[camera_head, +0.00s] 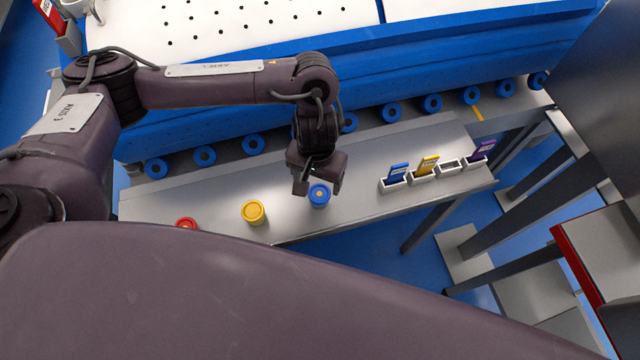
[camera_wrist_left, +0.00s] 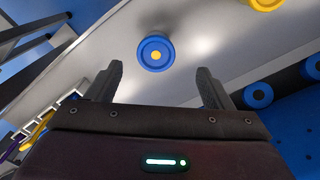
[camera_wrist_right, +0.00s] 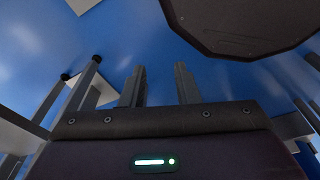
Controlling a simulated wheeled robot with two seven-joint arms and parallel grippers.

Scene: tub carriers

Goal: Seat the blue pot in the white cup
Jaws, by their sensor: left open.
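The blue pot (camera_head: 319,195), round with a yellow dot on top, stands on the grey bench top. It also shows in the left wrist view (camera_wrist_left: 156,53), just beyond my fingertips. My left gripper (camera_head: 318,186) is open above and beside the pot, with nothing between its fingers. Several small white cups stand in a row at the bench's right end. One white cup (camera_head: 448,168) looks empty; the others hold blue, yellow and purple cards. I cannot tell which cup is meant. My right gripper (camera_wrist_right: 160,68) is open and empty over the blue floor.
A yellow pot (camera_head: 253,212) and a partly hidden red pot (camera_head: 187,223) stand left of the blue pot. Blue rollers (camera_head: 253,145) line the back of the bench (camera_head: 400,151). The bench top between blue pot and cups is clear.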

